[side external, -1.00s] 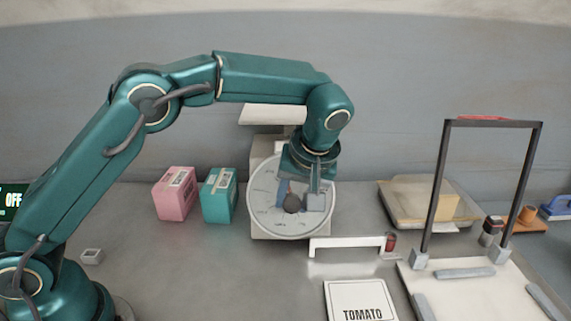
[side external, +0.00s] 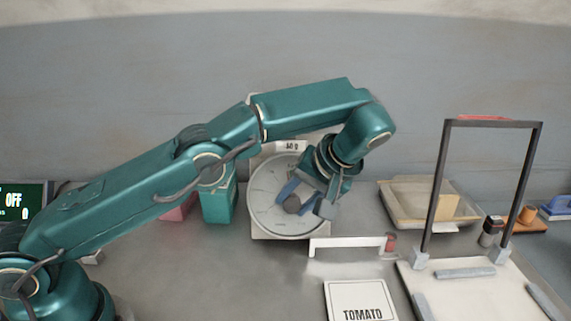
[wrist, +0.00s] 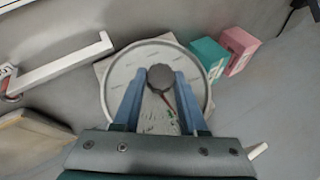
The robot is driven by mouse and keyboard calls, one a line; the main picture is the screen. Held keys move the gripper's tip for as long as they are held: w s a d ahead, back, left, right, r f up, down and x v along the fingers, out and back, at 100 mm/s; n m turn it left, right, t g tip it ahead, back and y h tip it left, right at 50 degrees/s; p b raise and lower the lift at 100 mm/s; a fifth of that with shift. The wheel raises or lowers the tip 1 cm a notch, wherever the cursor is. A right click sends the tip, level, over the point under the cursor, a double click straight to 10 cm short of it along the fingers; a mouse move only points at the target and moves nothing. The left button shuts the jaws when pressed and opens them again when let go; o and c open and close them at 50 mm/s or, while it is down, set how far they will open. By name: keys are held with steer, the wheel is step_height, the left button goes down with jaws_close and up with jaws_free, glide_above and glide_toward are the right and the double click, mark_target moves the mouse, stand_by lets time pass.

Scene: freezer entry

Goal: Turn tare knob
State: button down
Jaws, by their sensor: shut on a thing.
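The tare knob (side external: 292,204) is a dark grey round knob at the centre of the scale's white dial (side external: 264,206). It also shows in the wrist view (wrist: 160,77), between the blue fingertips. My gripper (side external: 305,205) reaches it from the right, tilted, with its two fingers on either side of the knob and shut on it. In the wrist view my gripper (wrist: 160,85) covers part of the dial (wrist: 130,62), and a red needle shows below the knob. The scale's top carries a plate reading "50 g" (side external: 291,147).
A teal box (side external: 218,204) and a pink box (side external: 178,211) stand left of the scale. A white bar handle (side external: 346,243) and a TOMATO card (side external: 361,303) lie in front. A dark frame (side external: 436,190) on a white board and a tray (side external: 400,215) are at right.

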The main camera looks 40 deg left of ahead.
stand_by(0.6)
steer(key=shift+c, duration=2.2)
jaws_free()
steer(key=shift+a+r+n+h, duration=0.1)
steer(key=shift+n+h, duration=0.3)
steer(key=shift+n, duration=0.1)
